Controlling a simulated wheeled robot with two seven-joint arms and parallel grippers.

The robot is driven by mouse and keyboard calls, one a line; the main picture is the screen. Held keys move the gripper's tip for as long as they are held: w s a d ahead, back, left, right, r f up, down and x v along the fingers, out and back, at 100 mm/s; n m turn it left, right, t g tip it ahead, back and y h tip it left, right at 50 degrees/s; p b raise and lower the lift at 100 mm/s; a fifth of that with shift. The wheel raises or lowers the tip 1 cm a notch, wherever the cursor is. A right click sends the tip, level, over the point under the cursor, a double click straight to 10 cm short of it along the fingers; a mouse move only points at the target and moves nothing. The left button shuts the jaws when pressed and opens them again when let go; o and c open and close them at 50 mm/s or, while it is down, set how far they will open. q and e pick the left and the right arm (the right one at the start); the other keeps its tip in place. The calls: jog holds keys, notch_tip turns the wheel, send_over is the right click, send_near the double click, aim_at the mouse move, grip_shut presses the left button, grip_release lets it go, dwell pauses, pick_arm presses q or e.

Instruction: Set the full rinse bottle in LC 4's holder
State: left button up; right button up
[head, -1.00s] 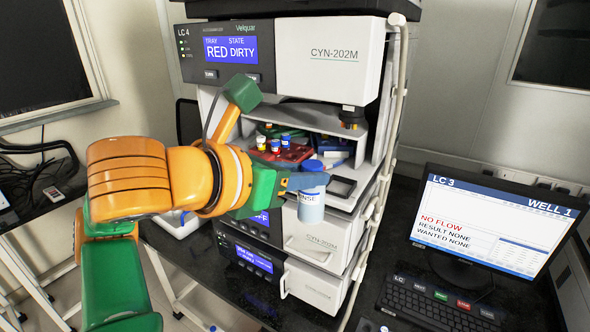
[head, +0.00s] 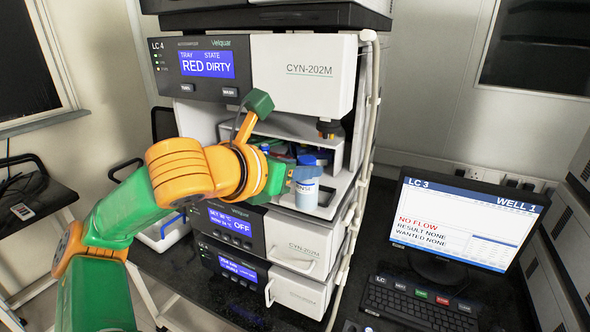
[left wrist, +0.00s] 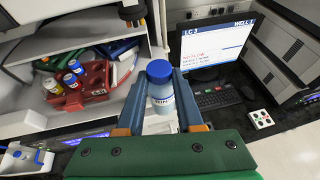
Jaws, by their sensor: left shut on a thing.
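The rinse bottle (head: 306,191) is a pale translucent bottle with a blue cap and a printed label. My left gripper (head: 306,174) is shut on it just below the cap and holds it roughly upright at the front right of LC 4's open bay. In the left wrist view the bottle (left wrist: 161,98) sits between the two blue-grey fingers. LC 4 (head: 205,68) is the upper unit, its screen reading tray RED, state DIRTY. The bottle covers part of the bay's right-hand ledge (head: 338,192). I cannot make out the holder or whether the bottle touches anything.
A red rack (left wrist: 92,84) with capped vials stands inside the bay. A black-tipped part (head: 327,128) hangs above the bottle. White tubing (head: 365,130) runs down the unit's right edge. A monitor (head: 455,228) and keyboard (head: 420,305) stand to the right.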

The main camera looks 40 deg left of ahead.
pick_arm(q)
jog(key=w, duration=0.2)
jog(key=w+a+p, duration=0.1)
jog(key=w, duration=0.2)
jog(key=shift+w+a+f, duration=0.1)
jog(key=shift+w+a, duration=0.05)
jog(key=shift+w, duration=0.2)
dwell(0.3)
jog(key=shift+w+p, duration=0.3)
jog(key=shift+p, duration=0.3)
jog(key=shift+a, duration=0.1)
jog(key=shift+w+p, duration=0.1)
jog(key=shift+p, duration=0.25)
jog(key=shift+f+b, duration=0.3)
jog(key=shift+f, duration=0.05)
dwell(0.4)
jog(key=shift+f, duration=0.35)
